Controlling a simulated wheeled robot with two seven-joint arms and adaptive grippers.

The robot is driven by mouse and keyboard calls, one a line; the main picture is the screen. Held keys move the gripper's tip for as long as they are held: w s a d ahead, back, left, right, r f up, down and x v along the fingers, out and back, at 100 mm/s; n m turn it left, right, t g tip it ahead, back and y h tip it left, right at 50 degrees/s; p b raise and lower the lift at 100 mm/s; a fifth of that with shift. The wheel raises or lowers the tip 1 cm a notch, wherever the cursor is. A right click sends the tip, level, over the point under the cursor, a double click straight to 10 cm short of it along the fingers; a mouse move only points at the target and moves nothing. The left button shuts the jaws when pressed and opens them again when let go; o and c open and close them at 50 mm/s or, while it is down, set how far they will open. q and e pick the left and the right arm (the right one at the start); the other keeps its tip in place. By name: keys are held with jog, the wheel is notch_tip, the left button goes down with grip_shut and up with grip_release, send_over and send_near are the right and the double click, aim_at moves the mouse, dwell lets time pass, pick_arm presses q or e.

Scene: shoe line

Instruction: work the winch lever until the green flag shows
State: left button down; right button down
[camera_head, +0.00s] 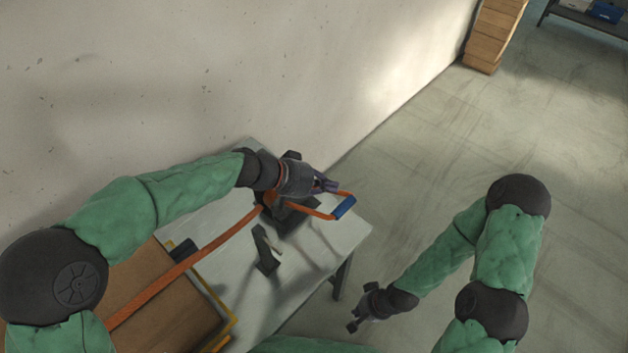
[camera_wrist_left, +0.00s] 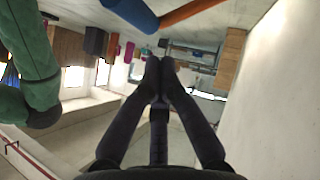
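The winch (camera_head: 291,215) is a dark block on a pale table, with an orange lever frame (camera_head: 318,211) reaching right to a blue grip (camera_head: 344,207). My left gripper (camera_head: 328,185) is beside the lever, above its far bar. In the left wrist view its fingers (camera_wrist_left: 160,64) are together with nothing seen between them. The blue grip (camera_wrist_left: 130,12) and orange bar (camera_wrist_left: 190,12) show beyond the fingertips, apart from them in the picture. No green flag is visible.
An orange strap (camera_head: 190,262) runs from the winch over a brown box (camera_head: 165,305) at lower left. A dark bracket (camera_head: 265,250) stands on the table (camera_head: 340,235). A wall (camera_head: 250,80) rises behind.

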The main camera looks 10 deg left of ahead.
aim_at(342, 203)
pick_arm(q)
jog(key=shift+s+d+f, duration=0.3)
jog(key=shift+f, duration=0.3)
jog(key=shift+s+d+f, duration=0.25)
jog(key=shift+d+f, duration=0.05)
jog(key=shift+f, duration=0.3)
jog(key=shift+b, duration=0.3)
jog(key=shift+s+d+f+y+b, duration=0.35)
jog(key=shift+d+f+b, duration=0.15)
jog(key=shift+f+b, duration=0.2)
jog(key=s+d+f+m+t+y+b, duration=0.1)
jog(key=s+d+f+y+b, duration=0.1)
jog(key=f+b, duration=0.5)
notch_tip(342, 203, down, 2)
jog(key=shift+s+d+f+m, duration=0.15)
jog(key=shift+s+d+m, duration=0.25)
jog(key=shift+d, duration=0.35)
jog(key=shift+f, duration=0.1)
